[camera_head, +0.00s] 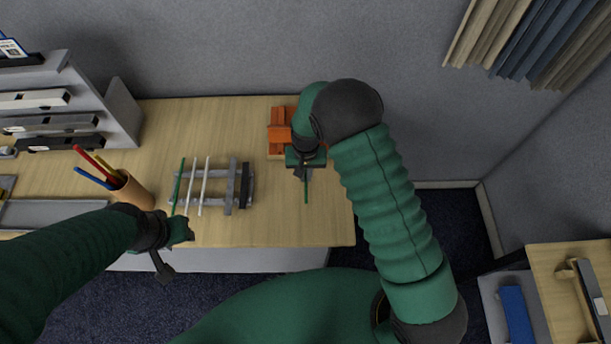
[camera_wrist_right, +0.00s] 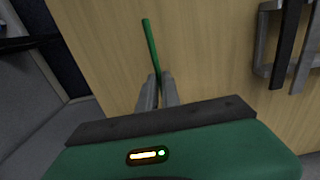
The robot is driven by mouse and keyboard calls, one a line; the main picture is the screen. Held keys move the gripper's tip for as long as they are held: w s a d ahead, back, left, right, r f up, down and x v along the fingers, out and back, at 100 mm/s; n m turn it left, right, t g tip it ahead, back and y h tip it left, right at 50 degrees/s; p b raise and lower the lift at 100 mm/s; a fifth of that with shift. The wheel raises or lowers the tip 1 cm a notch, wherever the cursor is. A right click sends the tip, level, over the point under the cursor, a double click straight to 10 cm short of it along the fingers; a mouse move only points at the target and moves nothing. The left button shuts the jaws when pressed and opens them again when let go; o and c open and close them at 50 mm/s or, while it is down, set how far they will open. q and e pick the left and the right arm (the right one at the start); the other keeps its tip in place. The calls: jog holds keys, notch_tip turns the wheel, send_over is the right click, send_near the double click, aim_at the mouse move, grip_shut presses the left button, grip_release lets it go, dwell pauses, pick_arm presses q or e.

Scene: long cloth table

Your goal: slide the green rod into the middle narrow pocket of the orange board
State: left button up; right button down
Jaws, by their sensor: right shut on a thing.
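My right gripper (camera_head: 304,174) is shut on a green rod (camera_head: 306,190) near the table's right end. In the right wrist view the rod (camera_wrist_right: 151,45) sticks out past the two close fingers (camera_wrist_right: 155,90). The orange board (camera_head: 276,116) lies just beyond and left of the right gripper in the head view. My right arm and hand cover part of the board; its pockets cannot be told apart, nor whether the rod touches it. My left gripper (camera_head: 170,250) hangs at the table's front edge, apart from the board; its jaws are not clear.
A grey rack (camera_head: 230,205) stands left of the right gripper, holding pale rods (camera_head: 204,180), another green rod (camera_head: 178,183) and a dark bar (camera_head: 245,185). A cup of coloured sticks (camera_head: 130,190) and a grey shelf (camera_head: 80,80) stand farther left. The table (camera_head: 290,225) is clear at the front.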

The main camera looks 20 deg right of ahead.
jog(key=shift+w+d, duration=0.25)
jog(key=shift+w, duration=0.55)
jog(key=shift+w+d+b, duration=0.1)
jog(key=shift+w+b, duration=0.2)
jog(key=shift+w+d+b, duration=0.3)
jog(key=shift+w+b, duration=0.1)
jog(key=shift+w, duration=0.55)
jog(key=shift+w+d+b, duration=0.25)
jog(key=shift+w+b, duration=0.15)
jog(key=shift+w, duration=0.6)
jog(key=shift+w+d+b, duration=0.3)
jog(key=shift+w+b, duration=0.1)
jog(key=shift+w, duration=0.55)
jog(key=c, duration=1.6)
grip_release()
jog(key=shift+o, duration=0.6)
notch_tip(320, 180, up, 17)
jog(key=b, duration=0.2)
jog(key=shift+w+f, duration=0.15)
